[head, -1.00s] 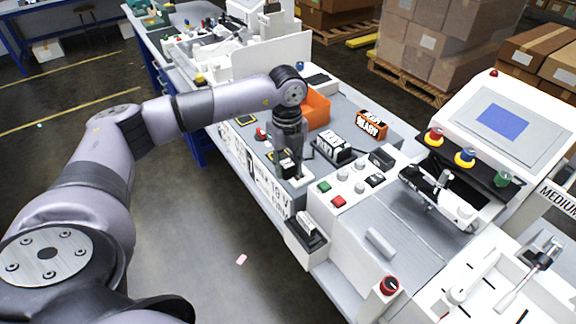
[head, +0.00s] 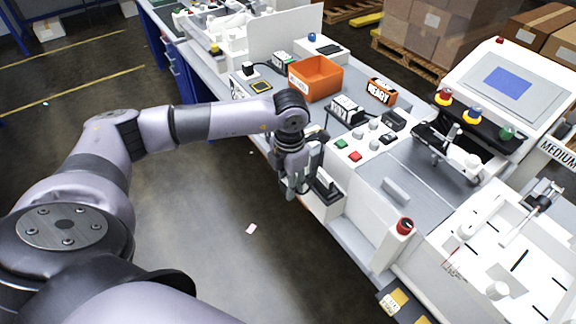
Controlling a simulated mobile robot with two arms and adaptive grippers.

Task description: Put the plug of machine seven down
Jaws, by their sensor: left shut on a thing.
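My left gripper (head: 296,182) points down at the front edge of the bench, just left of a white holder (head: 330,202) with a black piece (head: 326,183) in it. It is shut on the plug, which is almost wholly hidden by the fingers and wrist. I cannot tell whether the plug touches anything. My right gripper is not in view.
An orange bin (head: 316,78), a black block with white lettering (head: 346,108) and an orange "READY" sign (head: 381,91) stand on the bench behind. A white machine with a blue screen (head: 507,81) is at right.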

